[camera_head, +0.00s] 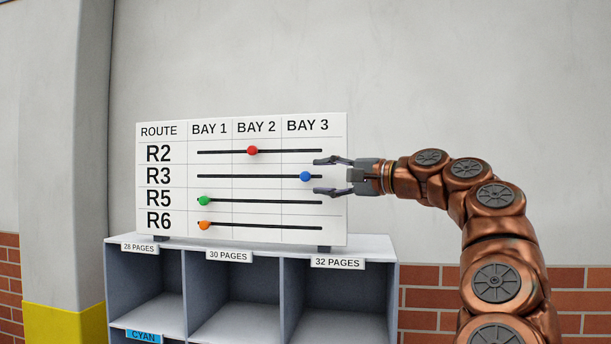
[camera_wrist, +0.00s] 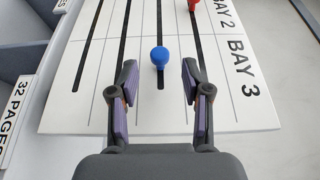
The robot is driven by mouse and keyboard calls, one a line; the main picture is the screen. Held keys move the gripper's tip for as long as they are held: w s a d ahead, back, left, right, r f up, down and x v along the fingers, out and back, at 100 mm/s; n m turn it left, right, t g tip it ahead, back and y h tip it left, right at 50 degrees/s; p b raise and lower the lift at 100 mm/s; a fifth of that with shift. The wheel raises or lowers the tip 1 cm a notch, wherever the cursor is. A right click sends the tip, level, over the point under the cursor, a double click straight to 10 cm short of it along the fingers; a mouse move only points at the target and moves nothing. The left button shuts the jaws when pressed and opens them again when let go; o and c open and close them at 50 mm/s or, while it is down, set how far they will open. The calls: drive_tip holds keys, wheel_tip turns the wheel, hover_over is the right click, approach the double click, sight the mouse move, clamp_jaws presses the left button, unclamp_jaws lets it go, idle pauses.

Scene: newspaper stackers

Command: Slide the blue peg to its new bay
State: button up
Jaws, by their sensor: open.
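The white route board (camera_head: 160,232) stands upright on top of the shelf unit. The blue peg (camera_head: 305,176) sits on the R3 slot in the Bay 3 column. My gripper (camera_head: 325,176) is open at the board's right side, its fingers pointing left toward the blue peg. In the wrist view the blue peg (camera_wrist: 160,56) stands just ahead of the fingertips, centred between the two spread fingers of my gripper (camera_wrist: 160,78). I see no finger touching it.
A red peg (camera_head: 252,151) sits on R2 under Bay 2. A green peg (camera_head: 204,201) on R5 and an orange peg (camera_head: 204,225) on R6 sit under Bay 1. The shelf unit (camera_head: 391,262) below has open compartments. A plain wall is behind.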

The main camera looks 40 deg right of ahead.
sight(310, 177)
drive_tip(key=p+x, duration=0.1)
drive_tip(key=x, duration=0.4)
drive_tip(key=shift+c, duration=0.2)
clamp_jaws()
idle(0.4)
